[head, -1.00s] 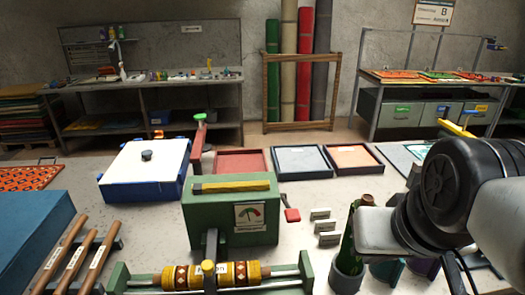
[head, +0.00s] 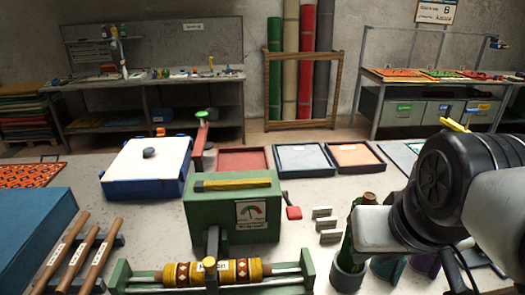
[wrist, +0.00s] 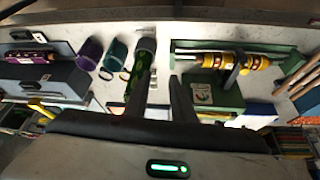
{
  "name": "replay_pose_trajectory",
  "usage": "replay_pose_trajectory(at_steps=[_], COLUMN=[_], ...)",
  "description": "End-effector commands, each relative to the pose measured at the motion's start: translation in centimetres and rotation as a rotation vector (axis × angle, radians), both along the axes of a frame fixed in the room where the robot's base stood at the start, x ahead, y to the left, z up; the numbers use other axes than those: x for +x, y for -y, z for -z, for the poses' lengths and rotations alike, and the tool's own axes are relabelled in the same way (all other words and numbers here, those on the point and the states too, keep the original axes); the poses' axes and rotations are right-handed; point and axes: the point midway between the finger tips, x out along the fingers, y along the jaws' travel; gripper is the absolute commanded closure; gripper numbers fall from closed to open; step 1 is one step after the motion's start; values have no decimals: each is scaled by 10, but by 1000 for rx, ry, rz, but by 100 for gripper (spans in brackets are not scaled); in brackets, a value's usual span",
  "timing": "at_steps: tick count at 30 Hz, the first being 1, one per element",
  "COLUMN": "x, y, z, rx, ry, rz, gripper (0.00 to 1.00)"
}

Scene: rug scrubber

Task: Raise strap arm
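A green machine (head: 230,212) with a gauge and a yellow top bar stands in the middle of the table. In front of it a patterned yellow-brown rug roll (head: 235,272) lies on a green roller frame. In the wrist view the strap arm (wrist: 232,72) crosses the roll too. My gripper (wrist: 163,77) is open and empty, to the right of the machine in the head view. Its fingertips are hidden there but show apart in the wrist view.
A green bottle in a grey cup (head: 347,275) stands close beside my gripper.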

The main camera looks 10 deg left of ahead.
Motion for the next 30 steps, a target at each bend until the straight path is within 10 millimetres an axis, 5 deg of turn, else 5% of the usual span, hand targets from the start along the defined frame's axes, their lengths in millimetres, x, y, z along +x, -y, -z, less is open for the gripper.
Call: replay_pose_trajectory(at_steps=[3,14,17,22,27,30], x=[2,25,36,39,10,-13], y=[-13,-79,-113,-198,-291,-329], z=[28,120,139,174,212,229], rx=[-99,-859,-1138,-1664,-2166,-2377], ry=[-128,-578,-627,-604,-448,-342], rz=[-148,-911,-1105,-1377,-1530,-1559], gripper=[56,56,56,56,56,56])
